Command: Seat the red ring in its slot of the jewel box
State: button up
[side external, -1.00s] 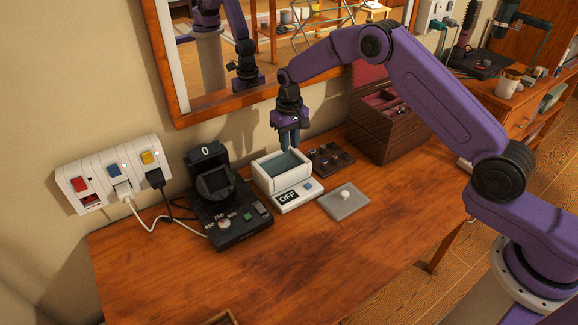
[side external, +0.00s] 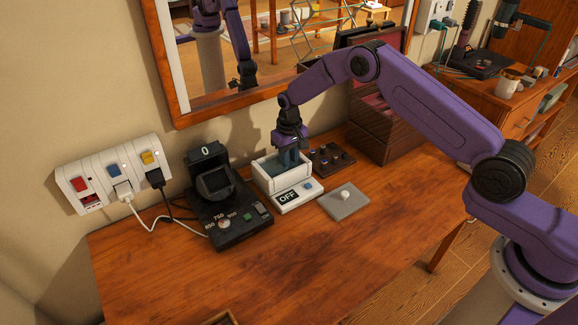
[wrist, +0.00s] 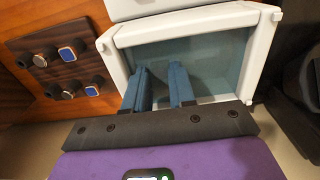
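I do not see the red ring in any view. The brown wooden box with a red lining (side external: 386,133) at the back right of the table looks like the jewel box; my arm hides part of its upper side, and its slots cannot be made out. My gripper (wrist: 158,72) points down into the white tub (side external: 271,182), which holds bluish-grey liquid or lining. In the wrist view the two blue fingers are apart, with nothing visible between them. The tub's white rim also shows there (wrist: 262,50). The tub's front label reads OFF.
A dark wooden board (side external: 330,160) with several pegs, some with blue tops, lies behind the tub. A grey plate with a white knob (side external: 343,203) lies to its right. A black device (side external: 232,222) stands left. A power strip (side external: 115,172) is on the wall.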

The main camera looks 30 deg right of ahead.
grip_shut()
jog(key=shift+r, duration=2.35)
